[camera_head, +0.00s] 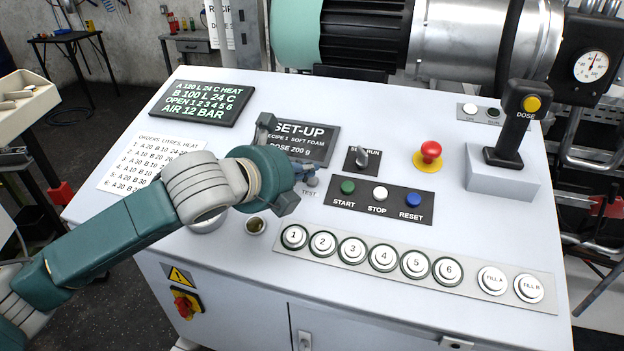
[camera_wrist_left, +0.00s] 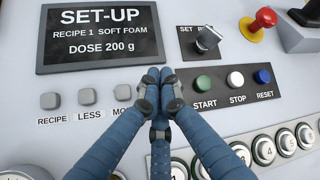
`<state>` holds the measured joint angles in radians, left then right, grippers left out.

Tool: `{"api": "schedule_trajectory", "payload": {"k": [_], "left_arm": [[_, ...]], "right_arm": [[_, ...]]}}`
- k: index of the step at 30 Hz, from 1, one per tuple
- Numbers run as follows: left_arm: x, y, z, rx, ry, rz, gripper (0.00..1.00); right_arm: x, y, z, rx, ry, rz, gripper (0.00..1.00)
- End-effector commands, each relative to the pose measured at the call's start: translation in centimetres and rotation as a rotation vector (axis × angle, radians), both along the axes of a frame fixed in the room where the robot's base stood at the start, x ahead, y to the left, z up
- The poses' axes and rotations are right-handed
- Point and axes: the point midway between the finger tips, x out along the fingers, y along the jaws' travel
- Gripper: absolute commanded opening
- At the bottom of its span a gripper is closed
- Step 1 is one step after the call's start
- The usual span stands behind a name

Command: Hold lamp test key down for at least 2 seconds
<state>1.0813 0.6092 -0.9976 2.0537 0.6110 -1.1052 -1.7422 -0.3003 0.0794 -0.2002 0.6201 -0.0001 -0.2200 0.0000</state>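The grey TEST key (camera_head: 312,181) shows just right of my left gripper (camera_head: 303,172) in the head view, with its label below it. In the left wrist view the fingers of my left gripper (camera_wrist_left: 160,80) have their tips together with nothing between them. They cover the place right of the MORE key (camera_wrist_left: 123,92), so the TEST key is hidden there. I cannot tell whether the fingertips touch the key. The set-up display (camera_head: 291,139) reads "SET-UP, RECIPE 1 SOFT FOAM, DOSE 200 g". My right gripper is not in view.
START (camera_head: 347,187), STOP (camera_head: 380,194) and RESET (camera_head: 413,200) buttons lie to the right, below a SET/RUN switch (camera_head: 362,157). A red mushroom button (camera_head: 431,150) and dose lever (camera_head: 512,125) stand farther right. Numbered round buttons (camera_head: 384,258) line the front.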

Motion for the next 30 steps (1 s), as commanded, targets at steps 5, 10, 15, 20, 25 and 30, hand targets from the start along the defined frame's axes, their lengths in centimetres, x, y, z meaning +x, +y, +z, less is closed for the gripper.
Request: {"api": "schedule_trajectory", "payload": {"k": [5,10,15,20,25,30], "left_arm": [[0.2,0.0,-0.4,0.001,0.0,0.001,0.0],[0.2,-0.1,-0.8,0.0,0.001,-0.001,0.0],[0.2,-0.1,-0.8,0.0,0.0,0.0,0.0],[0.3,-0.1,-0.8,0.001,0.0,0.001,0.0],[0.3,-0.1,-1.0,0.001,0.001,0.0,0.0],[0.4,-0.1,-1.2,0.001,0.001,0.0,0.0]], "right_arm": [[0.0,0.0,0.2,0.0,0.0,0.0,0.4],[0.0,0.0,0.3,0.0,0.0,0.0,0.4],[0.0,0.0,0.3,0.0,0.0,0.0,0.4],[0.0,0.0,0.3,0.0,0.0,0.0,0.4],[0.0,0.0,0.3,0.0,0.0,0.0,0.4],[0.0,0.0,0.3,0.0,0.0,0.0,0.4]]}}
